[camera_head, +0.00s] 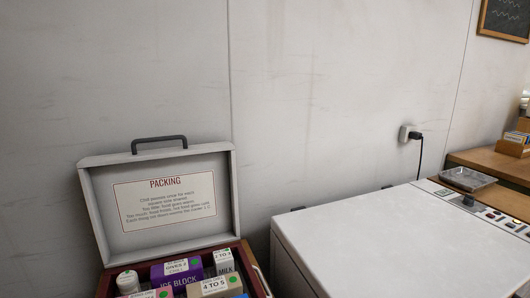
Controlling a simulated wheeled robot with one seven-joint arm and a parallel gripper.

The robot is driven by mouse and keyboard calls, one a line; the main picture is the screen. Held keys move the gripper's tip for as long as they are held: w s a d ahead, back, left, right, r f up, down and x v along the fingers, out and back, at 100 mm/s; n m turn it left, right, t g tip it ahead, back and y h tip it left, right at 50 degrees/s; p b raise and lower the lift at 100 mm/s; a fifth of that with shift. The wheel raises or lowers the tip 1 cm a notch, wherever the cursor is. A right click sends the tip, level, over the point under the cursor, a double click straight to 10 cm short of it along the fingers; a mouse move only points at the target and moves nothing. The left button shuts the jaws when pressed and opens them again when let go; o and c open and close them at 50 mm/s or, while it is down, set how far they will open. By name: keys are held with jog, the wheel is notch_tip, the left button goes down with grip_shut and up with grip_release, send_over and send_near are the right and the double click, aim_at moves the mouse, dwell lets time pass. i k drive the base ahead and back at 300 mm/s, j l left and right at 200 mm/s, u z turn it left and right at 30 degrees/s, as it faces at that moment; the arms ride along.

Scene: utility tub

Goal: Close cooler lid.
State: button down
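The cooler lid (165,194) stands open at the left of the head view, tilted back near the wall. It is pale grey, with a dark handle (159,141) on its top edge and a "PACKING" label (166,201) on its inner face. The cooler body (249,266) has a dark red rim and is cut off by the bottom of the picture. It holds a purple ice block (176,273), a milk carton (224,262), a white-capped bottle (127,280) and other boxes. My gripper is not in view.
A large white-topped appliance (400,245) with a control panel stands close to the right of the cooler. A wooden counter (495,165) with a metal tray (467,179) lies at the far right. A plug and cord (408,133) are on the wall behind.

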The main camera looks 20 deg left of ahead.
aim_at(144, 205)
jog(key=j+u, duration=0.1)
jog(key=u, duration=0.85)
jog(key=l+u, duration=0.1)
jog(key=u, duration=0.6)
